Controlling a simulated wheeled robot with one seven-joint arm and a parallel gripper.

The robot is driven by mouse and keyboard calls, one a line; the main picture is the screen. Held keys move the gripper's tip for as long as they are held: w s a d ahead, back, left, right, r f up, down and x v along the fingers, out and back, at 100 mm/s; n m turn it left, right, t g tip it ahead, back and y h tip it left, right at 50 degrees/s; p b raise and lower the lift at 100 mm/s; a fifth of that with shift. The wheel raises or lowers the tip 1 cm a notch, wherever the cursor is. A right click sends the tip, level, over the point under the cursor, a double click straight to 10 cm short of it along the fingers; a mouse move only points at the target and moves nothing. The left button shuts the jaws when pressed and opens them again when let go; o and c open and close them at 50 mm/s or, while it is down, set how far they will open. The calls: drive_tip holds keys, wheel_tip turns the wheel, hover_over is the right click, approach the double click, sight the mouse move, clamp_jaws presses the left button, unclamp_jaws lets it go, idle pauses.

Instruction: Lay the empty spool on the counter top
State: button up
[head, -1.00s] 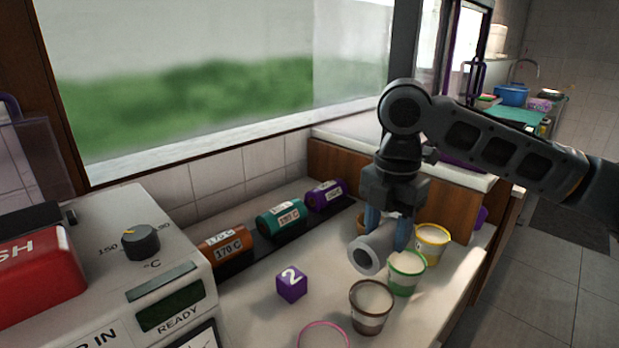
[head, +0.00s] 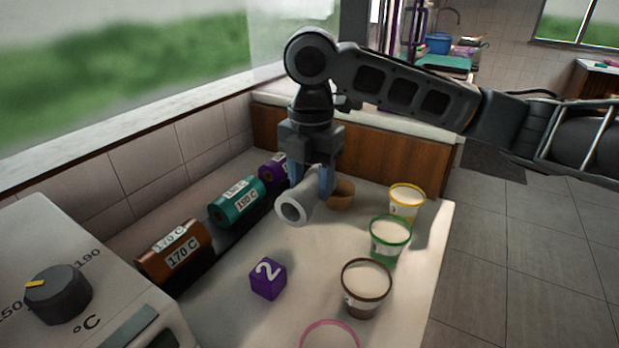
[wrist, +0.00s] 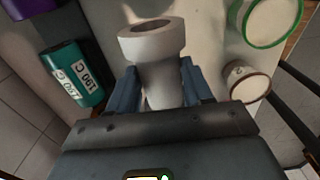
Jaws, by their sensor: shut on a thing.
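The empty spool (head: 294,207) is a pale grey hollow tube. My gripper (head: 312,182) is shut on it and holds it near the middle of the counter top (head: 220,290), with its open end toward the head camera. In the wrist view the spool (wrist: 152,42) sits between the two blue fingers of my gripper (wrist: 160,85). I cannot tell for sure whether its underside touches the counter top or hangs a little above it.
Orange (head: 172,250), teal (head: 237,202) and purple (head: 272,170) labelled rolls lie along the dark strip at left. A purple cube (head: 268,279) stands in front. Yellow-rimmed (head: 405,203), green-rimmed (head: 389,240) and brown (head: 366,289) cups stand at right.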

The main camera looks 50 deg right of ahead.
drive_tip(key=shift+f+b, duration=2.5)
drive_tip(key=shift+f, duration=1.35)
drive_tip(key=o, duration=1.5)
drive_tip(key=shift+r+p, duration=1.15)
drive_tip(key=shift+r, duration=0.25)
drive_tip(key=shift+r+p, duration=2.85)
drive_tip(key=shift+r, duration=0.6)
drive_tip(key=shift+f, duration=0.1)
